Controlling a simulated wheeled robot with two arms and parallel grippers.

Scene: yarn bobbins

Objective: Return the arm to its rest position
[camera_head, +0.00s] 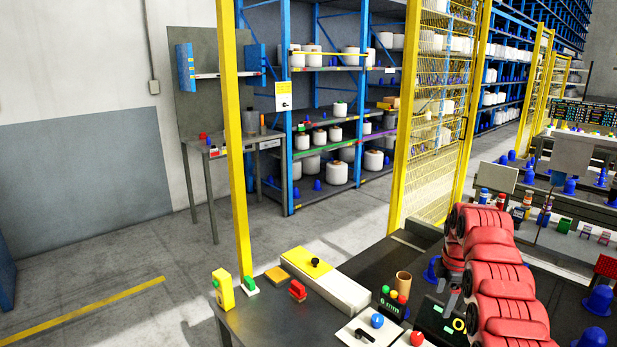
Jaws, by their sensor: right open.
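My right arm, with red padded links, comes in from the bottom right and bends over the dark work table (262,322). My right gripper (451,292) hangs just left of the red links, above the table's right part. It is small in the picture and partly hidden by the arm; it is open, and I see nothing held in it. My left arm and left gripper are not in view.
A long white and yellow box (325,281) lies farther left. A yellow post (236,150) and mesh fence (432,130) stand behind.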

